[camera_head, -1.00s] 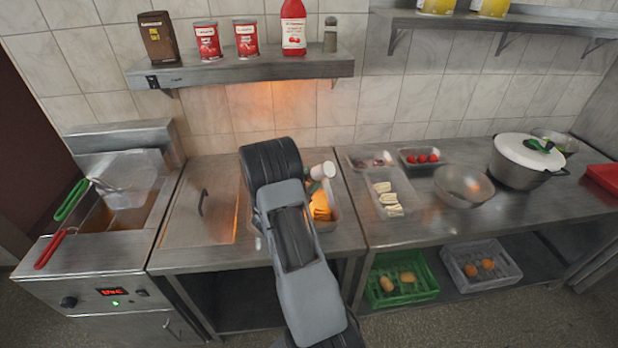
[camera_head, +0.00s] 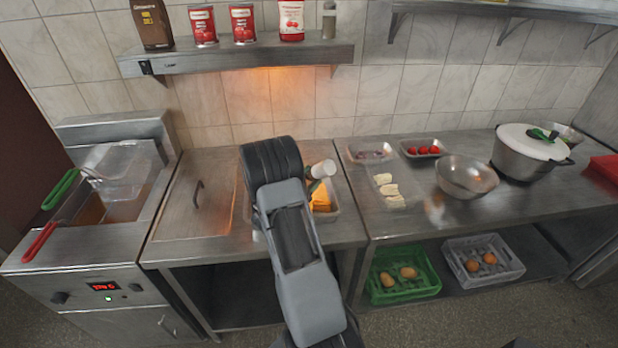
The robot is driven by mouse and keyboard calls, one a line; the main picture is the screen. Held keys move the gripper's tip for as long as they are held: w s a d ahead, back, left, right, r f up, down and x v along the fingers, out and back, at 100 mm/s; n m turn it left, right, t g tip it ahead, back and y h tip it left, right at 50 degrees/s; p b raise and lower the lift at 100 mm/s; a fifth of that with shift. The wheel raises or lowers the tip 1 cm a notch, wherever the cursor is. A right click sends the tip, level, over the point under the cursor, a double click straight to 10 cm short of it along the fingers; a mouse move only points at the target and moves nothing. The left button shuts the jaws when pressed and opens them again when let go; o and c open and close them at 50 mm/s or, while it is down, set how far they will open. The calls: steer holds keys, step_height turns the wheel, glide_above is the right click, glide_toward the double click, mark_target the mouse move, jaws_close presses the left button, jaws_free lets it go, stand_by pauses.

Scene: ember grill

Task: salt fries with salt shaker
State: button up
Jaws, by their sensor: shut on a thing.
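A white shaker (camera_head: 322,169) lies tilted nearly on its side above the fries, held at the end of my arm. My gripper (camera_head: 311,186) is mostly hidden behind my own arm links and is shut on the shaker; its fingertips are hard to make out. The yellow-orange fries (camera_head: 320,200) lie in a metal tray (camera_head: 335,208) set in the counter under the warm light. My arm covers the left part of the tray. I cannot see any salt falling.
A shelf (camera_head: 240,57) with cans, bottles and a small grey-topped container (camera_head: 329,20) hangs above. A fryer (camera_head: 100,215) stands left. Food trays, a metal bowl (camera_head: 466,178) and a lidded pot (camera_head: 528,152) stand right. The closed lid (camera_head: 190,215) left of my arm is clear.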

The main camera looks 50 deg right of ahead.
steer(key=shift+r+p, duration=1.6)
steer(key=shift+p, duration=0.4)
steer(key=shift+f+b, duration=0.45)
steer(key=shift+f, duration=1.05)
step_height(320, 180, up, 3)
steer(key=shift+f+p, duration=0.2)
steer(key=shift+p, duration=0.85)
steer(key=shift+f+b, duration=0.5)
steer(key=shift+f, duration=0.8)
steer(key=shift+r+p, duration=0.65)
steer(key=shift+r, duration=0.6)
step_height(320, 180, down, 3)
steer(key=shift+r+b, duration=0.2)
steer(key=shift+b, duration=0.6)
step_height(320, 180, up, 2)
steer(key=shift+p, duration=0.9)
steer(key=shift+r+b, duration=0.3)
steer(key=shift+r, duration=0.15)
